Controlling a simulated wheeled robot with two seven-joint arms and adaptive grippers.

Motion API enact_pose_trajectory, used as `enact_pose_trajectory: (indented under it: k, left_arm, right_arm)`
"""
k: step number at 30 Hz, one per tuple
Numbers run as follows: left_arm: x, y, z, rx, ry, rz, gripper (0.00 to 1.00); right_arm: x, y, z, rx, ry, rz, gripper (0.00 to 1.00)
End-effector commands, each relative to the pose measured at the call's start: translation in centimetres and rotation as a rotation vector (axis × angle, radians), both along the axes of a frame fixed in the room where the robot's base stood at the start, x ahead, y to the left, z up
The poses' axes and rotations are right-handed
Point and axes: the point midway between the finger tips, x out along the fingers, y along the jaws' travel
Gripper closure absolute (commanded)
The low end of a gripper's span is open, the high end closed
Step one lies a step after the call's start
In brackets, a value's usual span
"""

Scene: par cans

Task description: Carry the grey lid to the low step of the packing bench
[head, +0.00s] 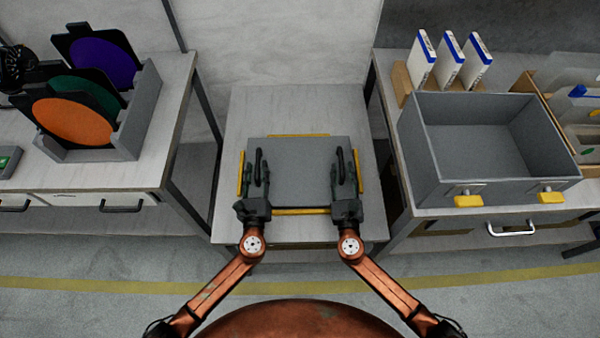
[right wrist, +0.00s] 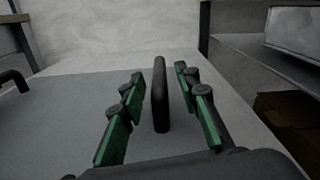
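The grey lid (head: 303,178) lies flat on the low pale step (head: 300,112) in the middle of the head view, between yellow strips. Two black handles stand up near its left and right ends. My right gripper (head: 346,174) is open, with its green-padded fingers on either side of the right handle (right wrist: 160,95) and gaps showing on both sides in the right wrist view. My left gripper (head: 257,176) is at the left handle (head: 258,160), its fingers apart on either side. Its finger contact is too small to tell.
An open grey case (head: 425,150) with yellow latches stands on the right bench, beside white-and-blue boxes (head: 448,62). The left bench holds a grey rack (head: 140,110) with orange, green and purple discs. Bare step surface shows behind the lid.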

Motion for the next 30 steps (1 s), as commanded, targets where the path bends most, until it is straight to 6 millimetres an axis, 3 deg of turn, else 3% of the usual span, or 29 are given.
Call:
enact_pose_trajectory:
  k: [10,24,30]
  left_arm:
    - [-1.1,-0.1,-0.1,-0.001,0.002,-0.001,0.7]
    - [-10.0,-0.4,-0.1,-0.001,0.003,0.0,0.7]
    - [-11.8,-0.5,0.0,0.0,0.001,0.0,0.7]
  right_arm:
    - [0.0,0.1,0.0,0.0,0.0,0.001,0.7]
    - [0.0,0.0,0.0,0.0,0.0,0.001,0.7]
    - [-0.1,0.0,0.0,0.0,0.0,0.001,0.7]
